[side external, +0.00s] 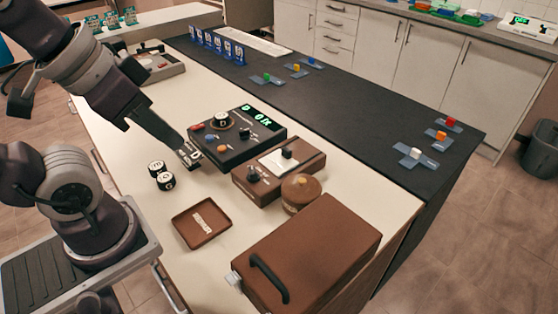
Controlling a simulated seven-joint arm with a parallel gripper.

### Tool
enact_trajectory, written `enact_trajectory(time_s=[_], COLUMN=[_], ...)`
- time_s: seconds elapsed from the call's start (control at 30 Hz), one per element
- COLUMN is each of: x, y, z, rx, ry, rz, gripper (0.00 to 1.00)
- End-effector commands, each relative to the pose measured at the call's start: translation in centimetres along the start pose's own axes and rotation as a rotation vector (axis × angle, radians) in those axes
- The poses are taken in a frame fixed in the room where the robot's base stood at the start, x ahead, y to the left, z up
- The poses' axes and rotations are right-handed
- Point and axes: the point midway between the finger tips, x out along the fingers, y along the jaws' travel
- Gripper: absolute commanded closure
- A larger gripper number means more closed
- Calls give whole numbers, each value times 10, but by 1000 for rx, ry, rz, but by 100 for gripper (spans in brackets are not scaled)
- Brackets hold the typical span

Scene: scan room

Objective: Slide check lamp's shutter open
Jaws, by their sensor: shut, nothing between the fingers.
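A low brown box (278,170) stands right of my gripper. It has a black knob (254,174) at its left and a pale plate (296,163) with a small dark block (287,153) on top; this looks like the check lamp with its shutter, though no label is readable. The dark block sits near the middle of the plate; I cannot tell whether the shutter is open. My gripper (194,165) is shut and empty, pointing down at the left edge of the black control box, apart from the brown box.
The black control box (240,137) has knobs and a lit green display. Two black cylinders (161,175), a brown tray (201,225), a round brown piece (300,193) and a large brown case (310,250) with a handle stand nearby. Bare white tabletop lies around the tray.

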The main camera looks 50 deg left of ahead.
Motion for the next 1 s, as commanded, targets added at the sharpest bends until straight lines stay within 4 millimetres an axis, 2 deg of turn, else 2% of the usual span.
enact_trajectory(time_s=[0.1,0.2,0.27,0.3,0.37,0.4,0.47,0.53,0.63,0.7,0.8,0.9,1.0], x=[0,0,3,7,20,32,57,97,166,213,266,296,309], y=[0,0,-2,-4,-8,-13,-20,-32,-51,-64,-78,-85,-87], z=[0,-8,-25,-43,-75,-97,-128,-161,-192,-202,-204,-201,-197], rx=[0,-34,-110,-187,-334,-444,-611,-809,-1082,-1245,-1416,-1510,-1540], ry=[0,-12,-40,-66,-114,-146,-195,-249,-314,-346,-372,-383,-387], rz=[0,0,-2,-7,-20,-34,-62,-107,-193,-255,-328,-373,-388], gripper=[98,78,67,62,62,62,62,62,62,62,62,62,62])
